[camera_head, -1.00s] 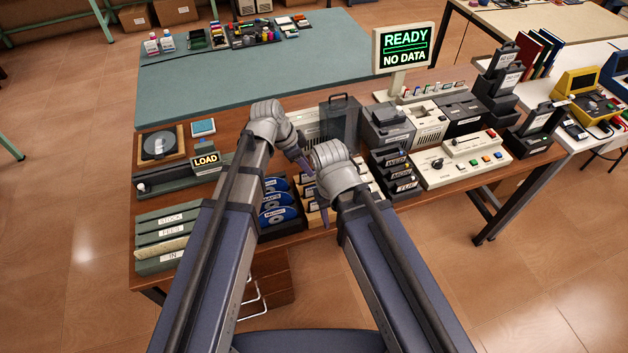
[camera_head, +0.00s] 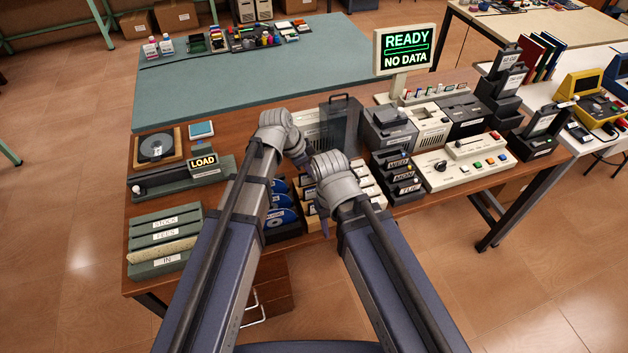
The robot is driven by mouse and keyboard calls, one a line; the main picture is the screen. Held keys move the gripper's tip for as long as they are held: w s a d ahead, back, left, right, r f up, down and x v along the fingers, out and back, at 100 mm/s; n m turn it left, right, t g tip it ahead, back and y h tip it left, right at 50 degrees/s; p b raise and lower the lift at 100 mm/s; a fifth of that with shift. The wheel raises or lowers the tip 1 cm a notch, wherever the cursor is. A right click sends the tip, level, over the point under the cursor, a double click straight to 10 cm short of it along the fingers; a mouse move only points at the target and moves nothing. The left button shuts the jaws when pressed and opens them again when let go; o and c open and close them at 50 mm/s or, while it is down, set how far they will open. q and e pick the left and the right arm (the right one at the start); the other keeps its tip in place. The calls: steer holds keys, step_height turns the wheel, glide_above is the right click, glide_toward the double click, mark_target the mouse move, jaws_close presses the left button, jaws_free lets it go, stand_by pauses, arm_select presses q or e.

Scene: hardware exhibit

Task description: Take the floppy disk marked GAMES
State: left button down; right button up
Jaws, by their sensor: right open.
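A rack of blue discs (camera_head: 281,217) with white labels stands near the table's front edge, partly behind my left arm. A row of cream labelled items (camera_head: 367,178) stands to its right, mostly behind my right gripper. I cannot read GAMES on any label, and cannot tell which thing is the GAMES disk. My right gripper (camera_head: 323,220) is open and points down over the cream row, right of the blue discs; whether it touches anything is hidden. My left gripper (camera_head: 303,161) is farther back, above the table; its jaws are too small to judge.
Green trays (camera_head: 163,238) and a LOAD unit (camera_head: 205,163) are at left. The green mat (camera_head: 250,85) has free room.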

arm_select(q)
steer(key=shift+r, duration=0.1)
stand_by(0.6)
step_height(320, 180, up, 10)
steer(key=p, duration=1)
